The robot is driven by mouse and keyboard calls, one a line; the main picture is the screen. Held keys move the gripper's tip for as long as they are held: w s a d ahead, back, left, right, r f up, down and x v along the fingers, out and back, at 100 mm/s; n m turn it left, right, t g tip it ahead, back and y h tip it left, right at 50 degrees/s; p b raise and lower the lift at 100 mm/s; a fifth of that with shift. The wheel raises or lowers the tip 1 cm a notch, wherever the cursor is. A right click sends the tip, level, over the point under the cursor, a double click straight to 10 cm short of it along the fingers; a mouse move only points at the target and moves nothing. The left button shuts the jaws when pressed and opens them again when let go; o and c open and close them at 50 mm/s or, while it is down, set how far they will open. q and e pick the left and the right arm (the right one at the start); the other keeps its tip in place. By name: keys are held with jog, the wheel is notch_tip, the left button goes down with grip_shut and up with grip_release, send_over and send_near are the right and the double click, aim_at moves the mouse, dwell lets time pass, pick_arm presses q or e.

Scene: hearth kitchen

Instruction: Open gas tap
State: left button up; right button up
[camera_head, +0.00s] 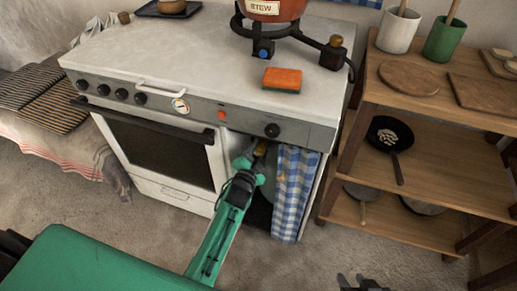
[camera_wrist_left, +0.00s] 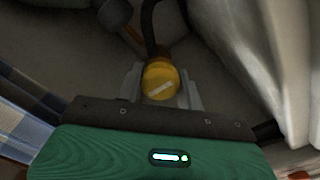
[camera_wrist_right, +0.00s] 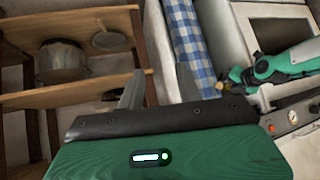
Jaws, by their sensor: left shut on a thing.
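The gas tap is a round yellow knob (camera_wrist_left: 160,78) with a pale slanted bar across its face. It sits in the open compartment under the stove's right side, beside the blue checked curtain (camera_head: 294,190). My left gripper (camera_head: 261,152) reaches into that compartment. In the left wrist view its two fingers stand on either side of the knob, shut on it. A dark hose runs up behind the knob. My right gripper (camera_wrist_right: 160,82) is open and empty, its fingers apart, away from the tap in front of the shelf and curtain.
The white stove (camera_head: 180,60) has an oven door and a row of knobs. An orange sponge (camera_head: 282,79) and a pot (camera_head: 272,8) on a burner are on top. A wooden shelf (camera_head: 440,175) with pans stands at the right. The floor in front is clear.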

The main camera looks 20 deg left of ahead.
pick_arm(q)
jog(key=shift+f+n, duration=0.1)
jog(key=shift+n, duration=0.3)
pick_arm(e)
jog(key=shift+s+d+r+g, duration=0.1)
jog(key=shift+s+d+g, duration=0.25)
jog(key=shift+d, duration=0.2)
pick_arm(q)
jog(key=o, duration=1)
jog(key=shift+s, duration=0.1)
jog(key=s+p, duration=0.2)
jog(key=s, duration=1.1)
jog(key=shift+s+a, duration=0.25)
jog(key=shift+s, duration=0.1)
pick_arm(e)
jog(key=s+d+g+h, duration=0.1)
jog(key=s+d+g, duration=0.1)
jog(key=d, duration=0.1)
jog(key=shift+r+m+h, duration=0.3)
jog(key=shift+r+h, duration=0.1)
